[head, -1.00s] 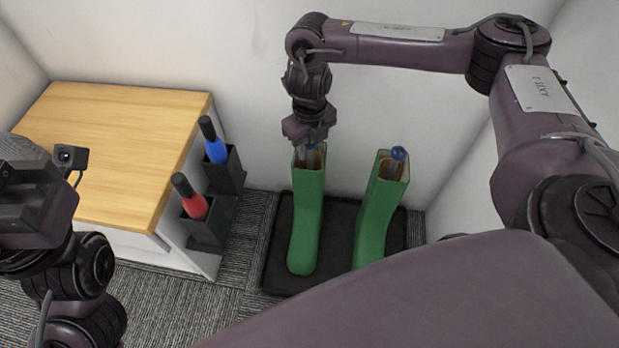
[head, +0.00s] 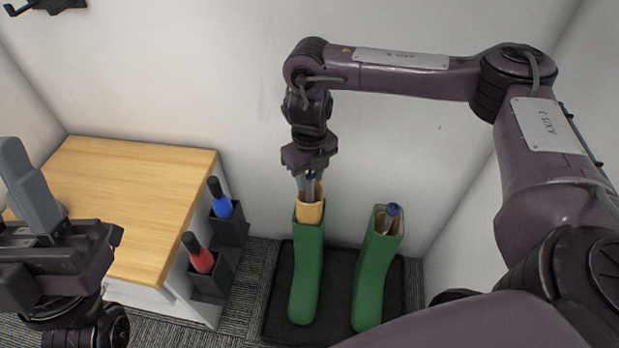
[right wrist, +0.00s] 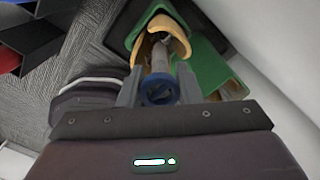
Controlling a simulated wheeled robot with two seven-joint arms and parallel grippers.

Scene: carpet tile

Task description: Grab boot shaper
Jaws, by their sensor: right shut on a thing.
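My right gripper (head: 309,172) is shut on the handle of a boot shaper, whose tan wooden part (head: 310,212) sticks up out of the left green boot (head: 306,272). The shaper's lower end is hidden inside the boot. The right wrist view shows its blue-ended grey handle (right wrist: 159,88) between the fingers and the tan wood (right wrist: 166,30) beyond. A second shaper with a blue knob (head: 393,209) sits inside the right green boot (head: 374,280). My left gripper (head: 48,205) is at the left edge, well away from the boots; its jaw state is unclear.
Both boots stand on a dark tray (head: 338,304). A wooden-topped cabinet (head: 140,190) stands at left, with dark holders on its side carrying a blue-handled item (head: 222,207) and a red-handled item (head: 203,261). White walls stand close behind and right. A dark hook (head: 45,5) is at top left.

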